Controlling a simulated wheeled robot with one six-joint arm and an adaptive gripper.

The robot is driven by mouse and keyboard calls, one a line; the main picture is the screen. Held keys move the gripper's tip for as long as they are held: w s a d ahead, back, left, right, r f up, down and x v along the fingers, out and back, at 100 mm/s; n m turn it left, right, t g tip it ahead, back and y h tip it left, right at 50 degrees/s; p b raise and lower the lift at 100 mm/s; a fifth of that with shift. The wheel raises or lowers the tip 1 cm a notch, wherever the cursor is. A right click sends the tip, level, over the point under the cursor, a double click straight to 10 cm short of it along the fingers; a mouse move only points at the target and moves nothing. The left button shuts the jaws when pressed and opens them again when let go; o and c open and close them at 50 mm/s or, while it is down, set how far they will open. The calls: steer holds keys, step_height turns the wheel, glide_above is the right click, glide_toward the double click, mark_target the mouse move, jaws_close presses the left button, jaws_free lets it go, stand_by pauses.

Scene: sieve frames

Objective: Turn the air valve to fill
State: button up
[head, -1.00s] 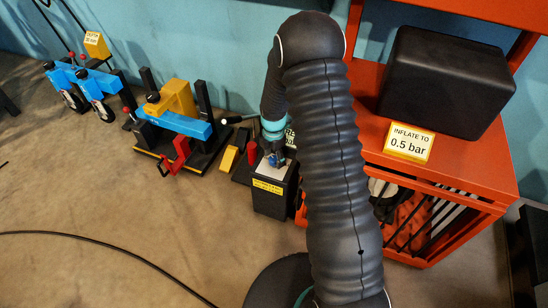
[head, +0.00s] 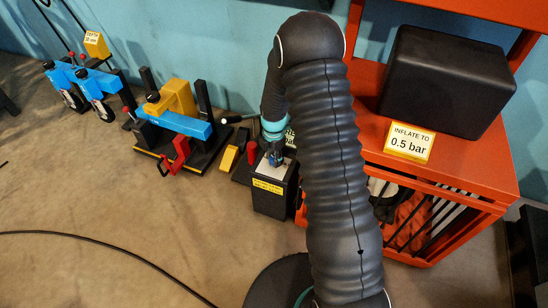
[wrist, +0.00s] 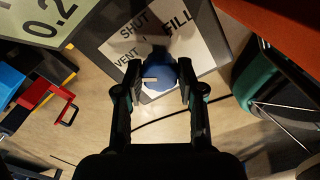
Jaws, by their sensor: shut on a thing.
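The air valve has a round blue knob (wrist: 161,74) with a white pointer, on a white plate (wrist: 188,55) marked VENT, SHUT and FILL. The knob is mostly hidden there.
An orange shelf (head: 490,178) with a black case (head: 447,82) and an "INFLATE TO 0.5 bar" sign (head: 409,142) stands to the right. Blue and yellow clamp fixtures (head: 180,122) stand to the left. A black hose (head: 110,242) crosses the open floor in front.

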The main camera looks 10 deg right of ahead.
steer(key=m+b, duration=0.2)
steer(key=m, duration=0.3)
steer(key=shift+m, duration=0.3)
steer(key=m+b, duration=0.1)
steer(key=m, duration=0.5)
steer(key=m+b, duration=0.1)
steer(key=m, duration=0.4)
steer(key=shift+m, duration=0.4)
steer(key=m+b, duration=0.1)
steer(key=m, duration=0.4)
steer(key=shift+m, duration=0.3)
steer(key=o, duration=1.1)
steer(key=shift+o, duration=0.2)
